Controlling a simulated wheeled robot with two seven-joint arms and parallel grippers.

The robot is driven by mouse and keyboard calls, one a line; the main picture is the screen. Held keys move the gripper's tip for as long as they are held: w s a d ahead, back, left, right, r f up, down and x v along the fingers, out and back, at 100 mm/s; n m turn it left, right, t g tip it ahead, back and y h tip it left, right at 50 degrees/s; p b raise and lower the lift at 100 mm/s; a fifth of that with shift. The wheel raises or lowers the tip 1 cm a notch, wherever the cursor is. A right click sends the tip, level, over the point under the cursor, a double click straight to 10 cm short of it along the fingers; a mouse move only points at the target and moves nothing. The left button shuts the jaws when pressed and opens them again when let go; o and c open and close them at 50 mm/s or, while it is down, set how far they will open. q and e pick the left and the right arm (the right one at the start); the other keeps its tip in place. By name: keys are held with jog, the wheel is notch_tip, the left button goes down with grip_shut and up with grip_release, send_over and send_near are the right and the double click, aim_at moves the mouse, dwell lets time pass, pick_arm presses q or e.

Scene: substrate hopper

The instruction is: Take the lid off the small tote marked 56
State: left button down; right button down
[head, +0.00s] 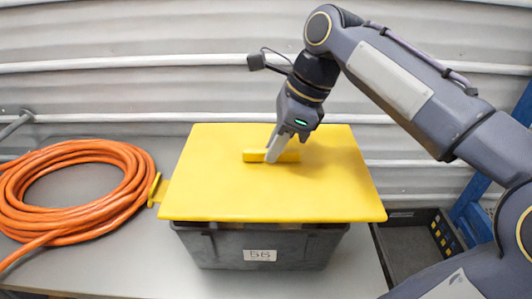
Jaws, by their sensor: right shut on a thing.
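The small tote (258,254) is dark grey, with a white label on its front that seems to read 56. Its yellow lid (230,195) covers it from above and overhangs its sides, more on the right. A thin dark gap shows between the lid's front edge and the tote's rim, so the lid seems slightly raised. My right gripper (277,150) is shut on the lid's raised yellow handle (254,155), pointing down at it. The lid hides the tote's inside. My left gripper is not in view.
A coil of orange hose (128,190) lies on the grey table (110,265) at left. A small yellow piece (155,188) shows beside the lid's left edge. A dark open crate (408,260) stands at right, below my right arm. A ribbed wall closes the back.

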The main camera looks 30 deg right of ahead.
jog(key=s+r, duration=0.1)
jog(key=s, duration=0.2)
jog(key=s+r, duration=0.2)
jog(key=s, duration=0.1)
jog(key=s+r, duration=0.1)
jog(key=s, duration=0.2)
jog(key=shift+s+a+r+b, duration=0.15)
jog(key=shift+s+r+b, duration=0.1)
jog(key=shift+r+b, duration=0.1)
